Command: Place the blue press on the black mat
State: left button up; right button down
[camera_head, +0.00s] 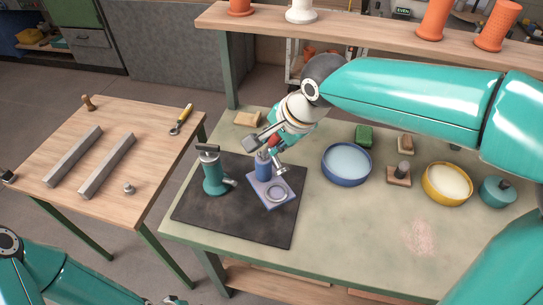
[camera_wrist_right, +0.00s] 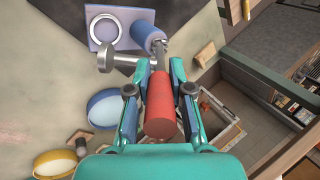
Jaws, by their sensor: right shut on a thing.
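The blue press (camera_head: 263,167) has a pale blue base plate with a ring, a blue column and a red handle. In the head view it is upright over the right part of the black mat (camera_head: 240,223); I cannot tell whether its base touches the mat. My right gripper (camera_head: 273,143) is shut on the red handle. In the right wrist view the gripper (camera_wrist_right: 157,90) holds the red handle, with the press's blue column (camera_wrist_right: 149,38) beyond it. Of my left gripper (camera_head: 172,301), only a bit shows at the bottom edge.
A teal press (camera_head: 213,178) stands on the mat, left of the blue one. A blue bowl (camera_head: 346,163), a yellow bowl (camera_head: 447,184) and a teal pot (camera_head: 497,191) stand to the right. A wooden table (camera_head: 150,130) with two grey bars is at left.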

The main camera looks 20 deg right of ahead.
jog(key=shift+w+f, duration=0.1)
jog(key=shift+f, duration=2.25)
jog(key=c, duration=1.1)
grip_release()
jog(key=shift+o, duration=0.2)
jog(key=v, duration=1.2)
